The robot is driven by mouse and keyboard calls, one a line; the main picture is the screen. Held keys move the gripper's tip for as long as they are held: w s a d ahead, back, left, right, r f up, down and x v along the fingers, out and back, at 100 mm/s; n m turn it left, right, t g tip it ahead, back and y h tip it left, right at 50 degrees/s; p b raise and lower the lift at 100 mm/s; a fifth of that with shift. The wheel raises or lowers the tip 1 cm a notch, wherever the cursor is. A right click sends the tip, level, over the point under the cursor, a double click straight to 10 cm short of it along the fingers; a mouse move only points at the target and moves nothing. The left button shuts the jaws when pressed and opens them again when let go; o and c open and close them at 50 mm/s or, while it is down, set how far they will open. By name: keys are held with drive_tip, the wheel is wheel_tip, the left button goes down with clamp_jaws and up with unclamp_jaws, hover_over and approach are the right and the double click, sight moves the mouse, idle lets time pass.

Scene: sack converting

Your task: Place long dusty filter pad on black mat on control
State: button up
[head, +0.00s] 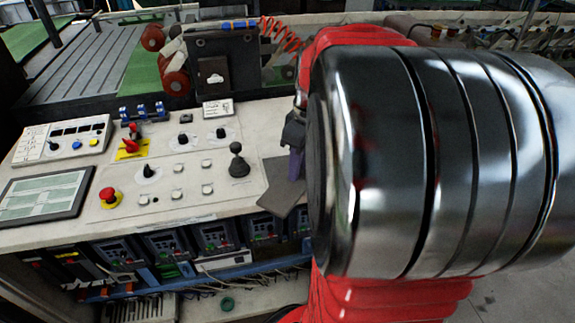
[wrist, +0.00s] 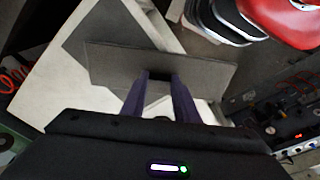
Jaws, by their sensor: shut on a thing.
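The long dusty filter pad (wrist: 205,72) is a flat grey strip across the wrist view. My gripper (wrist: 159,78), with purple fingers, is shut on it near its middle. The black mat (wrist: 112,32) lies on the pale control desk, and the pad's left part overlaps it in this view. The pad's right part reaches past the desk edge. In the head view, the pad (head: 282,198) shows at the desk's front edge, and the mat (head: 275,167) is behind it. My arm hides their right side. I cannot tell whether the pad touches the mat.
The control desk (head: 60,155) carries a black joystick (head: 238,162), a red stop button (head: 109,196), several knobs and a display (head: 42,195). A dark box (head: 222,62) stands behind it. A coiled red hose (head: 282,33) hangs at the back. Drive units (head: 165,243) sit below the desk edge.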

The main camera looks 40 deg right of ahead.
sight(304, 178)
drive_tip(key=shift+f, duration=1.8)
drive_tip(key=o, duration=1.1)
drive_tip(key=shift+c, duration=0.2)
wheel_tip(304, 178, up, 12)
drive_tip(key=s, duration=0.1)
drive_tip(key=shift+s+d, duration=0.15)
drive_tip(key=shift+s, duration=0.1)
